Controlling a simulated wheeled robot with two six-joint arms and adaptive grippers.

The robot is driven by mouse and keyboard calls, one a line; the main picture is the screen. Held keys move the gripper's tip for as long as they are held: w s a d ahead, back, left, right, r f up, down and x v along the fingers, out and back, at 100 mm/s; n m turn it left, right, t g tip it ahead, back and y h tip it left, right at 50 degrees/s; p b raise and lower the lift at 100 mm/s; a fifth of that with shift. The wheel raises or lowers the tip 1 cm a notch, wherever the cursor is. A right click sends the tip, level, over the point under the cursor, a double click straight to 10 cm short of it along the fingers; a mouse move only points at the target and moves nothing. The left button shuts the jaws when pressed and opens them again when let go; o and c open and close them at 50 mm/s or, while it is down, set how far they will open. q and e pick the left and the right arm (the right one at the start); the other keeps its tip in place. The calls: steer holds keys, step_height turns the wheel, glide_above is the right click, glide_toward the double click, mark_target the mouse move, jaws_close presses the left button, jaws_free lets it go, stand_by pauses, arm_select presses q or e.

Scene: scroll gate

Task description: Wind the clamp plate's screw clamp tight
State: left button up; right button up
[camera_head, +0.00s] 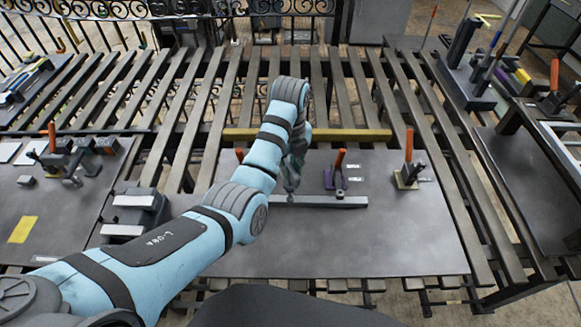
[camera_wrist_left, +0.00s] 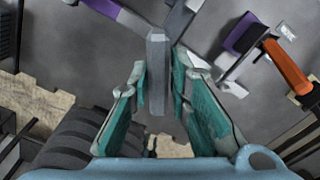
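My left gripper (camera_head: 293,178) is over the middle of the dark clamp plate (camera_head: 400,245), near a long grey bar (camera_head: 335,202). In the left wrist view, the gripper (camera_wrist_left: 158,74) has its two teal-padded fingers apart, on either side of an upright grey bar-like piece (camera_wrist_left: 158,50). Narrow gaps seem to show at both sides of this piece, so it does not look gripped. I cannot tell for sure whether it is the screw clamp's handle. A purple clamp with an orange handle (camera_head: 339,160) stands to the right; its handle also shows in the left wrist view (camera_wrist_left: 286,66). My right gripper is out of view.
Another orange-handled clamp (camera_head: 409,150) stands at the plate's right side. A yellow bar (camera_head: 350,134) lies along the plate's far edge. A plate with other clamps (camera_head: 50,220) is at the left. The front right of the clamp plate is clear.

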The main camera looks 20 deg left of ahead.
arm_select(q)
steer(key=shift+o, duration=1.4)
steer(key=shift+s+f, duration=0.1)
